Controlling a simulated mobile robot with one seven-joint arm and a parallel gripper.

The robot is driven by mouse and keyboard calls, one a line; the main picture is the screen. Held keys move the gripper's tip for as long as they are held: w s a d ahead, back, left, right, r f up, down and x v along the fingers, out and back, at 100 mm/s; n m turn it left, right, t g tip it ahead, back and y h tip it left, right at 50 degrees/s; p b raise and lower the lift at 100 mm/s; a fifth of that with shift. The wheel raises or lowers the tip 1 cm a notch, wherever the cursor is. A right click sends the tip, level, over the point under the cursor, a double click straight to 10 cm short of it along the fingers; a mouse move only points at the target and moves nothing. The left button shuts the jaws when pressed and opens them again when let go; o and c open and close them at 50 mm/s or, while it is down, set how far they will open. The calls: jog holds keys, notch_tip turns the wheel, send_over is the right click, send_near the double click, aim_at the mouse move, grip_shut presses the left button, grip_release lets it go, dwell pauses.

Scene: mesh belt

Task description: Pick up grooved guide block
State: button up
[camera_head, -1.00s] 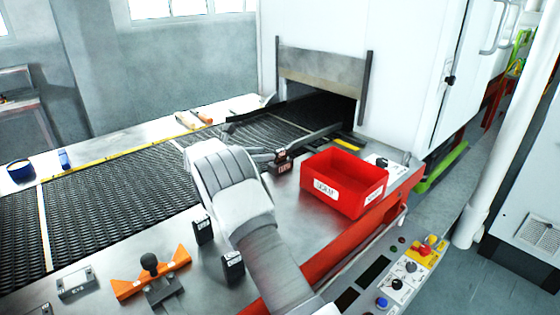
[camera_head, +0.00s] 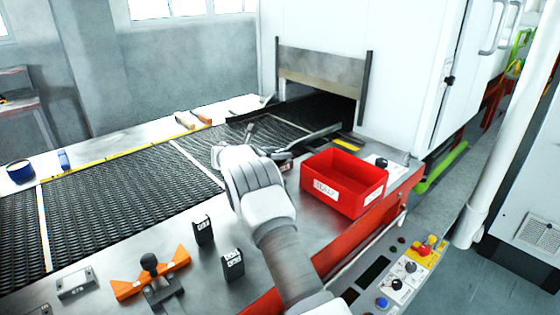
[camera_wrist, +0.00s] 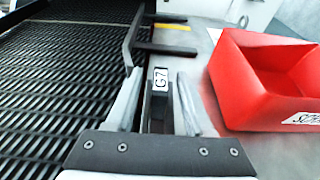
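In the wrist view a dark block with a white label reading "G7" (camera_wrist: 160,82) stands between the two fingers of my gripper (camera_wrist: 160,100). It looks like the guide block, but its groove cannot be made out. Gaps show between the block and the fingers, so my gripper is open around it. Its lower part is hidden between the fingers. In the head view my gripper (camera_head: 262,150) is at the belt's near edge, left of the red bin, and mostly hides the block there.
The red bin (camera_head: 343,182) stands close to the right of my gripper. The mesh belt (camera_head: 125,190) runs to the left. A guide rail (camera_wrist: 133,40) lies just ahead.

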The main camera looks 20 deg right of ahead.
grip_shut()
